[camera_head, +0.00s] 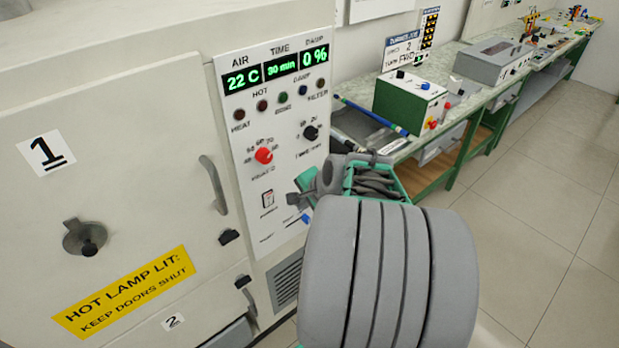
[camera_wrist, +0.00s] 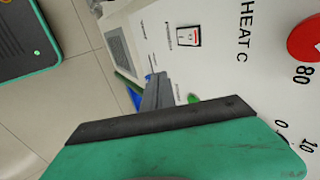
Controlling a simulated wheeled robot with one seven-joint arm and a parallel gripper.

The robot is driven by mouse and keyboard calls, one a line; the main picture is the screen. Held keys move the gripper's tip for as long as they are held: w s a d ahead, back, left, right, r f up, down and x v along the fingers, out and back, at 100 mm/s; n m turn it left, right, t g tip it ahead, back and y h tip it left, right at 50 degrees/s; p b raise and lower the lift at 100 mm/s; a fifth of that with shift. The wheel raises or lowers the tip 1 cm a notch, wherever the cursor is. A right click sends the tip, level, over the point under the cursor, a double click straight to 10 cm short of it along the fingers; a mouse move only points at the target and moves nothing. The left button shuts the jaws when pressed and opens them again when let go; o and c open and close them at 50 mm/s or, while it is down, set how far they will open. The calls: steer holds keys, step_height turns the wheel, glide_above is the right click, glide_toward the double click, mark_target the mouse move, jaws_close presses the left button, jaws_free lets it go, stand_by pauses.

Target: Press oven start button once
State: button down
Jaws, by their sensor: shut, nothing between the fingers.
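The oven's white control panel (camera_head: 245,130) faces me. In the wrist view, a small green button (camera_wrist: 193,98) shows on the panel just beyond the dark edge of my gripper, with small unreadable lettering beside it; it appears to be the start button. My gripper (camera_head: 297,200) is shut and empty, its grey fingertips close to the lower right of the panel. They also show in the wrist view (camera_wrist: 156,90), a little left of the green button. In the head view my gripper covers that area. I cannot tell whether the fingertips touch the panel.
A power-type rocker switch (camera_head: 267,199) and the red heat knob (camera_head: 263,155) sit near the gripper; a black timer knob (camera_head: 310,133) is above. Displays read 22 C, 30 min, 0 %. The oven door handle (camera_head: 213,185) projects at left. A bench (camera_head: 450,105) stands right.

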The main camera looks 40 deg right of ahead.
steer(key=s+d+f+m+t+h, duration=0.1)
steer(key=s+d+f+m+t, duration=0.1)
steer(key=d+m, duration=0.6)
steer(key=shift+s+d+f, duration=0.4)
steer(key=shift+s+d, duration=0.3)
steer(key=shift+d, duration=0.5)
steer(key=shift+w, duration=0.1)
steer(key=w+b, duration=0.2)
steer(key=w, duration=0.6)
steer(key=shift+w+a, duration=0.15)
steer(key=shift+w, duration=0.15)
steer(key=shift+w, duration=0.45)
